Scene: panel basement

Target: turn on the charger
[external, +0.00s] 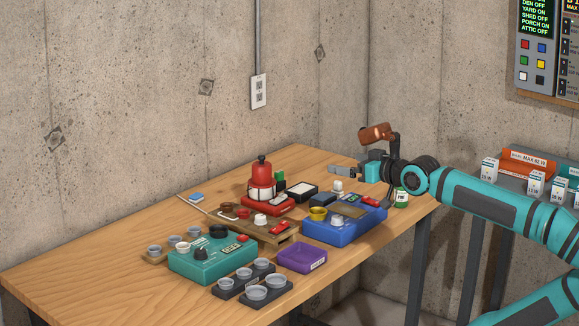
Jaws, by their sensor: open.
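My gripper (345,170) is open and empty, held above the back right part of the table and pointing left. No device carries a label that I can read as the charger, so I cannot tell which one it is. A wall panel (536,50) at the top right has a screen of green text, with DEN OFF, YARD ON, SHED OFF, PORCH ON and ATTIC OFF. Below the screen are several coloured buttons (525,46). The panel's right side is cut off by the picture edge. My gripper is well to the left of the panel and lower.
The wooden table (80,270) holds a teal box (200,262), a red device (268,205), a blue tray (335,234), a purple box (302,258) and small cups. A rack of labelled white boxes (489,171) stands at right. The table's left front is clear.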

